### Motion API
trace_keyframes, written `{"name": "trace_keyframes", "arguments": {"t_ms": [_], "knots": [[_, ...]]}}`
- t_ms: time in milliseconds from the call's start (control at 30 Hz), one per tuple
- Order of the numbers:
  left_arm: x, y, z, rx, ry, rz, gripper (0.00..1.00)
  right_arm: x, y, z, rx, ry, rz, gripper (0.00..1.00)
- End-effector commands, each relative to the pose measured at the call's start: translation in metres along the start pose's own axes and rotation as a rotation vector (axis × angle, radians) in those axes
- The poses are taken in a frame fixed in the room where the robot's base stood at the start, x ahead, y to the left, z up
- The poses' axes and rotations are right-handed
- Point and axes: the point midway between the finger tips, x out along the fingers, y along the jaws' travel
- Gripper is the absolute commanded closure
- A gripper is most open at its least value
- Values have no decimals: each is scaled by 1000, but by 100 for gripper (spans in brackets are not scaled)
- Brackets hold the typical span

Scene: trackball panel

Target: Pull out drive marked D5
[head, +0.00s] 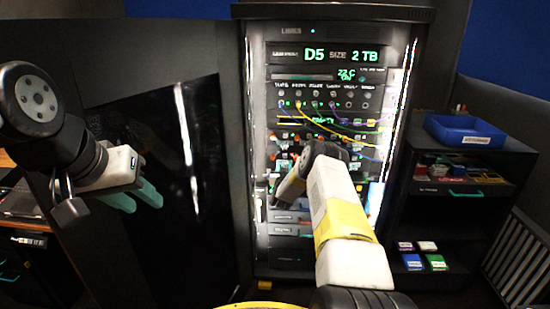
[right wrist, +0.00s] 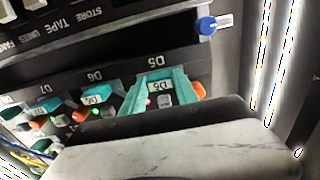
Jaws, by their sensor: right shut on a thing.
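The rack (head: 258,190) stands open in the head view, and its display reads D5, SIZE 2 TB. In the right wrist view, the drive marked D5 (right wrist: 158,87) sits in the row under the printed D5 label. My right gripper (right wrist: 160,97) has its teal fingers on both sides of that drive's front and is shut on it. In the head view my right forearm hides this gripper and much of the drive row. My left gripper (head: 135,197) hangs in front of the dark door at the left, its teal fingers apart and empty.
Drives D6 (right wrist: 97,97) and D7 (right wrist: 45,104) sit beside D5, with orange parts between them. A blue knob (right wrist: 207,25) is above. Loose cables (head: 325,120) cross the rack's upper front. A blue tray (head: 465,132) stands on the right shelf.

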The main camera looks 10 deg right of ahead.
Motion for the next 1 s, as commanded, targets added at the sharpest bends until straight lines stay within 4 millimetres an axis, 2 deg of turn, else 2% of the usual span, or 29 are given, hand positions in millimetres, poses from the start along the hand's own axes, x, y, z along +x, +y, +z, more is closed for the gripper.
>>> {"name": "trace_keyframes", "arguments": {"t_ms": [33, 67, 200, 233, 467, 1000], "knots": [[0, 0, 0, 0, 0, 0, 64, 0, 0, 0, 0, 0, 0, 100], [0, 0, 0, 0, 0, 0, 64, 0, 0, -1, 0, 2, 0, 70], [0, 0, 0, 0, 0, 0, 64, 0, 0, -1, 0, 2, 0, 97], [0, 0, 0, 0, 0, 0, 64, 0, 0, -1, 0, 2, 0, 100], [0, 0, 0, 0, 0, 0, 64, -4, 0, -1, 0, 0, -1, 100], [0, 0, 0, 0, 0, 0, 64, -32, 0, -1, 0, 2, 0, 100]]}}
